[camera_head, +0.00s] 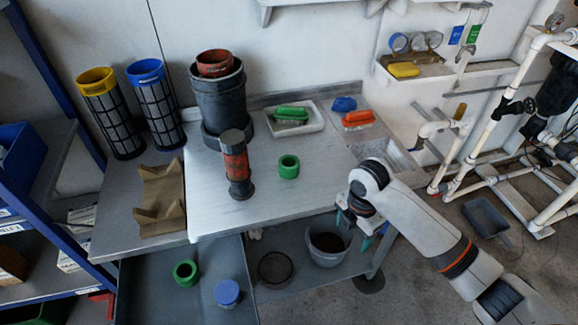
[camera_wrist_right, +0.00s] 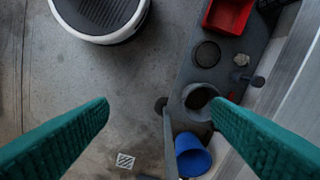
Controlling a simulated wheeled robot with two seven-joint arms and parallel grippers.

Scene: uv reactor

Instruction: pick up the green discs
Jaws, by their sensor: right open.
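One green disc (camera_head: 288,166), ring-shaped with a dark centre hole, lies on the white worktop (camera_head: 262,220) right of a dark and orange cylinder. A second green disc (camera_head: 186,273) lies on the lower grey surface at the front left, beside a blue-topped round piece. My right gripper (camera_head: 372,238) hangs beyond the worktop's right front edge, apart from both discs. In the right wrist view its two teal fingers (camera_wrist_right: 160,118) are spread wide with nothing between them. No green disc shows in that view. My left gripper is not in view.
The dark and orange cylinder (camera_head: 237,167) stands upright on the worktop. A tall grey cylinder (camera_head: 219,98) stands behind it. A white tray (camera_head: 312,124) holds a green brush. A grey bucket (camera_head: 327,243) sits on the lower shelf. The worktop right of the disc is clear.

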